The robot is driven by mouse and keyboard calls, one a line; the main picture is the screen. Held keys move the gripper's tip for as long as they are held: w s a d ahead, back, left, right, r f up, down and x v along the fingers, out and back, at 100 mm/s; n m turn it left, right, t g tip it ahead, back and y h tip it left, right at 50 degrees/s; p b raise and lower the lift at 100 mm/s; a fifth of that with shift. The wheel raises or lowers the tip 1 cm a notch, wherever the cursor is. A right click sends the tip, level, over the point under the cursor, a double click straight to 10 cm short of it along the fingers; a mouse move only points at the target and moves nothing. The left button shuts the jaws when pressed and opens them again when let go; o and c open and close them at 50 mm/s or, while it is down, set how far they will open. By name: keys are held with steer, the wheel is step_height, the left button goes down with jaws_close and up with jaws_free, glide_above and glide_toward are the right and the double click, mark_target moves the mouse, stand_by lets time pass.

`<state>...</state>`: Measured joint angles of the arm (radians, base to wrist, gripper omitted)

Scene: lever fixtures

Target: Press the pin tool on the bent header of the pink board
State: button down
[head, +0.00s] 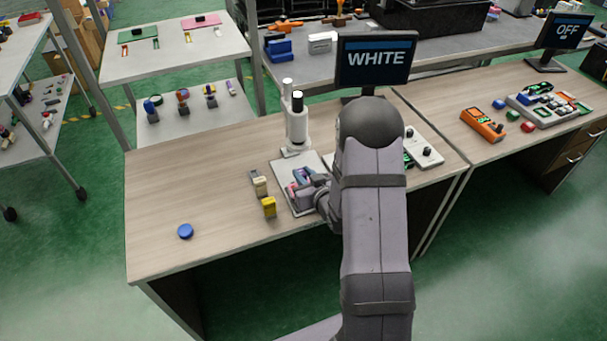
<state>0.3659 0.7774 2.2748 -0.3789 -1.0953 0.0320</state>
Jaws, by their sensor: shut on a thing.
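A white stand with a column and a light base plate (283,201) stands on the near wooden table. A small pink piece (292,189), perhaps the pink board, lies on its plate, mostly covered by my gripper. A blue-purple piece (302,175) shows just behind it. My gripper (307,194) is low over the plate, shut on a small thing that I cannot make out. The bent header and the pin tool cannot be told apart here. Two yellow-topped tools, a pale one (260,186) and a brighter one (269,207), stand left of the plate.
The white column (297,122) rises behind the plate. A screen reading WHITE (375,60) stands at the back, and a white box with black knobs (424,148) is to the right. A blue button (185,231) sits front left. The table's left part is mostly clear.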

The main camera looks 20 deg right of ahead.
steer(key=shift+f+b, duration=0.4)
steer(key=shift+f, duration=0.1)
stand_by(0.8)
step_height(320, 180, up, 7)
steer(key=p, duration=0.5)
stand_by(0.5)
steer(key=shift+a, duration=0.1)
